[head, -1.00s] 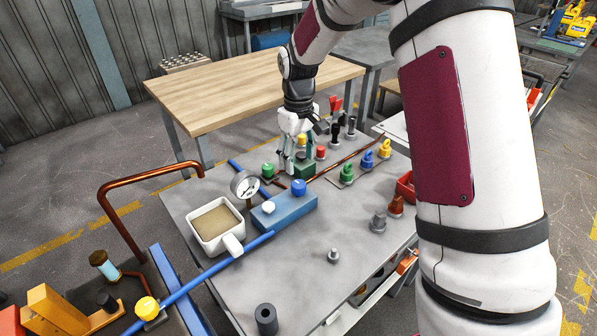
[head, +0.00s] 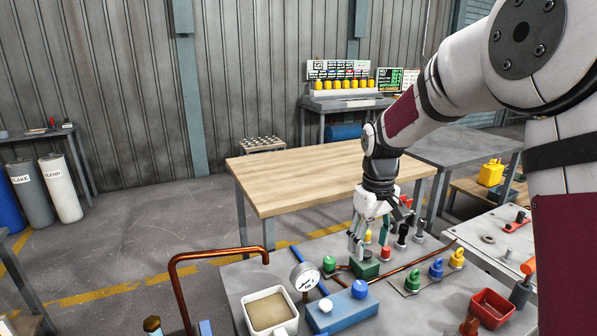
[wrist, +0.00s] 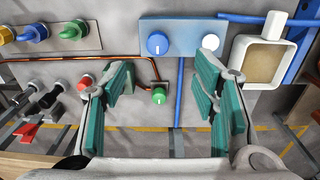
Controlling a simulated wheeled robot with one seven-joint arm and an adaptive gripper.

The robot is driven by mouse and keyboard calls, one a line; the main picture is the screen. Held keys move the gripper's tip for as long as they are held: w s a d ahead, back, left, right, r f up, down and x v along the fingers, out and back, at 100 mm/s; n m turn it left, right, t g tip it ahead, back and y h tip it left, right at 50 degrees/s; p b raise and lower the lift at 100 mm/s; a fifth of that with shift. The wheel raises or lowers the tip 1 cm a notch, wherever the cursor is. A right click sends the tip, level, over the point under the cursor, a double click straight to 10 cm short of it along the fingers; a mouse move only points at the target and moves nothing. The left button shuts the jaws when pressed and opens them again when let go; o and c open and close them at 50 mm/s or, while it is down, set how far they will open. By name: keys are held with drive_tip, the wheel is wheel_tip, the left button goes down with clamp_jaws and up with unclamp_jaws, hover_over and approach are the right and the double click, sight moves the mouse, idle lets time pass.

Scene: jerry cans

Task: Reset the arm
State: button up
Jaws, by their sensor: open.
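My gripper (head: 362,235) hangs from my arm above the grey worktable (head: 400,325), close over a small green box (head: 365,269) with a yellow and a red top near it. In the wrist view my gripper (wrist: 165,85) has its two teal-padded fingers wide apart, with nothing held between them. A green knob (wrist: 158,97) shows in the gap between the fingers, and the blue valve block (wrist: 182,45) lies beyond the fingertips. Whether a fingertip touches the green box cannot be told. My arm reaches in from the right, bent at the elbow.
The pressure gauge (head: 305,277), white square cup (head: 270,312) and copper pipe (head: 182,290) stand left of the gripper. Coloured valves (head: 436,268) and a red bin (head: 490,308) are at right. A bare wooden table (head: 300,178) stands behind.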

drive_tip(key=s+r+m+t+p, duration=0.2)
drive_tip(key=s+r, duration=1.1)
drive_tip(key=s, duration=0.3)
drive_tip(key=s+r+m+t+p, duration=0.1)
drive_tip(key=s+m, duration=0.1)
drive_tip(key=s, duration=1.5)
drive_tip(key=shift+s+d+r+t+p, duration=0.15)
drive_tip(key=shift+s+r+t+p, duration=0.15)
drive_tip(key=shift+s+t+p, duration=0.1)
